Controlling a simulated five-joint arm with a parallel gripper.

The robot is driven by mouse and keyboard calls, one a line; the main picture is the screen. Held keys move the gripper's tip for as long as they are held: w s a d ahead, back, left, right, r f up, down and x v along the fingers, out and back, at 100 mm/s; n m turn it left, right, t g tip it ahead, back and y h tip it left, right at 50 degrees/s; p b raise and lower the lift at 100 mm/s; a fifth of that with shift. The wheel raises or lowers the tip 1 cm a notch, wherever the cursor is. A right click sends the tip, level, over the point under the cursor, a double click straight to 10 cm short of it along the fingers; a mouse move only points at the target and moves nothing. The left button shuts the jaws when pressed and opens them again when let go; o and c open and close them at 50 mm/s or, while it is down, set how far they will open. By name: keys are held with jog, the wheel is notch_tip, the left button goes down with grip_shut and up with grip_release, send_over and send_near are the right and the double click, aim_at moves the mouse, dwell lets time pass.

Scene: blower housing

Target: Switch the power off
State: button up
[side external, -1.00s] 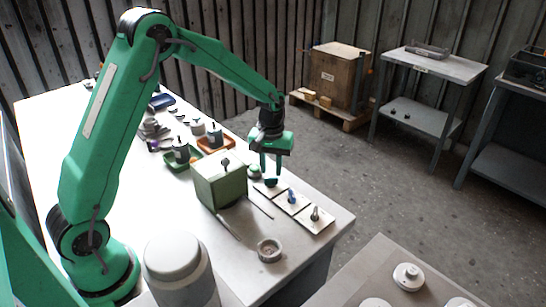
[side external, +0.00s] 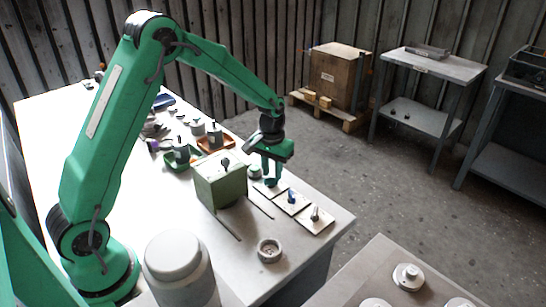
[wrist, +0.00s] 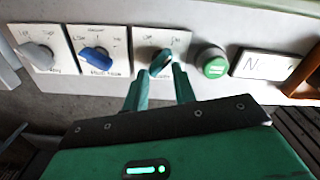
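Three pale switch plates stand in a row at the table's edge. One has a grey knob (wrist: 37,54), the middle one a blue knob (wrist: 97,56), and the third a dark teal knob (wrist: 161,60). Their lettering is too blurred to read surely. My gripper (wrist: 159,72) is over the third plate (wrist: 181,42), its fingers apart with the teal knob showing between their tips; I cannot tell if they touch it. In the side view my gripper (side external: 271,180) is down at the farthest plate, hiding its knob. The blue knob (side external: 292,196) and grey knob (side external: 315,213) stand clear.
A round green button (wrist: 212,64) and a white label (wrist: 265,65) lie beside the third plate. A green box (side external: 221,182) with a dark knob stands close to my gripper. A small grey cup (side external: 269,250) stands nearer.

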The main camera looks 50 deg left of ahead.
aim_at(271, 181)
jog(key=m, duration=0.2)
jog(key=f+m, duration=0.1)
jog(key=m, duration=0.3)
jog(key=shift+s+f+m, duration=0.2)
jog(key=shift+s+m, duration=0.2)
jog(key=m, duration=0.3)
jog(key=shift+w+r, duration=0.15)
jog(key=shift+f+m, duration=0.3)
jog(key=shift+f, duration=0.4)
grip_shut()
